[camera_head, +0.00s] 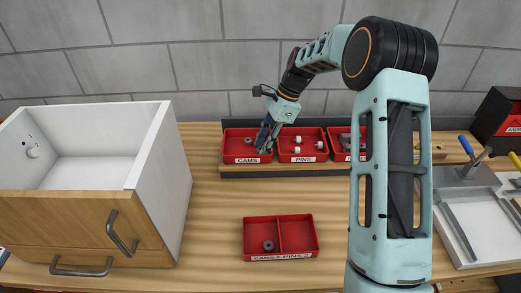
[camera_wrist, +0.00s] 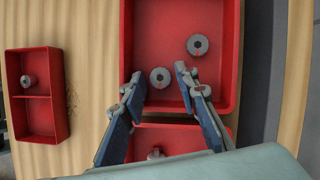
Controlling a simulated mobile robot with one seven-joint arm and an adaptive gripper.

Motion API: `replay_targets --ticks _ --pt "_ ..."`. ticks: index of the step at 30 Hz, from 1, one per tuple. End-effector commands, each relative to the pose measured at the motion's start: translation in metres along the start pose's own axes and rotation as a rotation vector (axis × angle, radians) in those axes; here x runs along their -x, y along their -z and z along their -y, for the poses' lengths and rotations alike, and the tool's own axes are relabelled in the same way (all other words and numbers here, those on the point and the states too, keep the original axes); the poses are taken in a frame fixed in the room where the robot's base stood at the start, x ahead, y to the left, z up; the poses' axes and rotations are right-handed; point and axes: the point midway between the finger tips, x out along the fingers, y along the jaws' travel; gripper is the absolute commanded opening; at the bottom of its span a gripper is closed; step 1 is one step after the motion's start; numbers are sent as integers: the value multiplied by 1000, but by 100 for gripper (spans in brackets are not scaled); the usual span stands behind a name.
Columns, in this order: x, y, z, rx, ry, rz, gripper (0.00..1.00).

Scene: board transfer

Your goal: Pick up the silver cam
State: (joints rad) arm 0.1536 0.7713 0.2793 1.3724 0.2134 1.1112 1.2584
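In the wrist view a silver cam (camera_wrist: 160,77), a round grey piece with a dark centre, lies on the floor of the red CAMS bin (camera_wrist: 133,30). A second similar silver cam (camera_wrist: 198,44) lies farther up and right in the same bin. My gripper (camera_wrist: 159,74) is open, with one fingertip to each side of the nearer cam; I cannot tell whether they touch it or how high they are. In the head view my gripper (camera_head: 265,141) points down into the right part of the CAMS bin (camera_head: 233,133), partly hiding its inside.
The PINS bin (camera_head: 302,158) stands just right of the CAMS bin, with several small pieces; another red bin (camera_head: 340,157) follows. A two-part red tray (camera_head: 298,236) in front holds a dark grey cam (camera_head: 268,245) in its left compartment. A white-and-wood drawer cabinet (camera_head: 150,170) stands left.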

Motion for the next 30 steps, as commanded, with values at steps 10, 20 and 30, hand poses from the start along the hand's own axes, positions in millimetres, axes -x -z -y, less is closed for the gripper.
replay_targets --ticks 10,20,30 --pt "-7 0 0 0 1 0 24" --pt "-6 0 0 1 1 0 5" --pt "7 -5 1 2 3 -2 5"
